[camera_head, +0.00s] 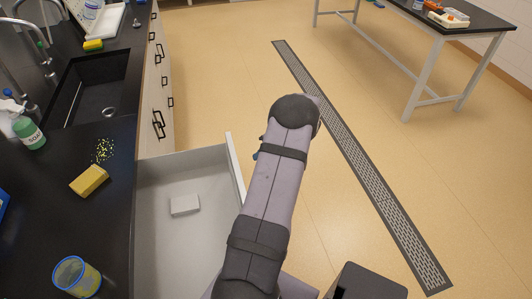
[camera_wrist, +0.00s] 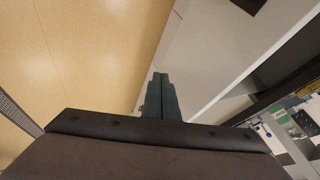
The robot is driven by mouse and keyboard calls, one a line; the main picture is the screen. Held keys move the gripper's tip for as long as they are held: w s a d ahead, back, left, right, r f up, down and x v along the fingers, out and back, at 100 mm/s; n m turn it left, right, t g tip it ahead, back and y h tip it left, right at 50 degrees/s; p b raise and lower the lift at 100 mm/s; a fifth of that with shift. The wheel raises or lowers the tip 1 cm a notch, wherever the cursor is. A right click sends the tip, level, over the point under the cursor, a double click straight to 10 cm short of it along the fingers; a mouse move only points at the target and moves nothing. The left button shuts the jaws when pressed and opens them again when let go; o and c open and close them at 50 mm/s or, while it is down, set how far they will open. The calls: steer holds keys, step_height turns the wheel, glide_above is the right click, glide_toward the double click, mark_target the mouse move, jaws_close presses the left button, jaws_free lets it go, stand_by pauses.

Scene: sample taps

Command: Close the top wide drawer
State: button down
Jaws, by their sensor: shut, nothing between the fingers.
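The wide drawer (camera_head: 163,239) stands pulled out from under the black counter in the head view. Its inside is light grey, and a small white box (camera_head: 184,204) lies in it. The drawer's front panel (camera_head: 235,168) shows at its upper end; my arm hides the rest, including any handle. My gripper (camera_wrist: 160,82) shows in the wrist view, with its dark fingers together and empty. It points toward a pale panel (camera_wrist: 207,55); I cannot tell whether they touch. In the head view the fingers are hidden behind my arm.
On the counter are a yellow sponge (camera_head: 89,181), a blue-rimmed cup (camera_head: 77,277), a green spray bottle (camera_head: 27,128) and a sink (camera_head: 92,88). Closed cabinet fronts (camera_head: 159,95) lie beyond the drawer. The floor (camera_head: 217,68) is open, with a drain grate (camera_head: 352,150) to the right.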

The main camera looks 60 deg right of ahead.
mark_target(232, 163)
steer(key=w+a+f+p, duration=0.1)
steer(key=w+a+f, duration=0.2)
steer(key=w, duration=0.2)
stand_by(0.5)
steer(key=w+a+b, duration=0.2)
steer(key=w+a, duration=0.1)
steer(key=shift+a, duration=0.15)
stand_by(0.4)
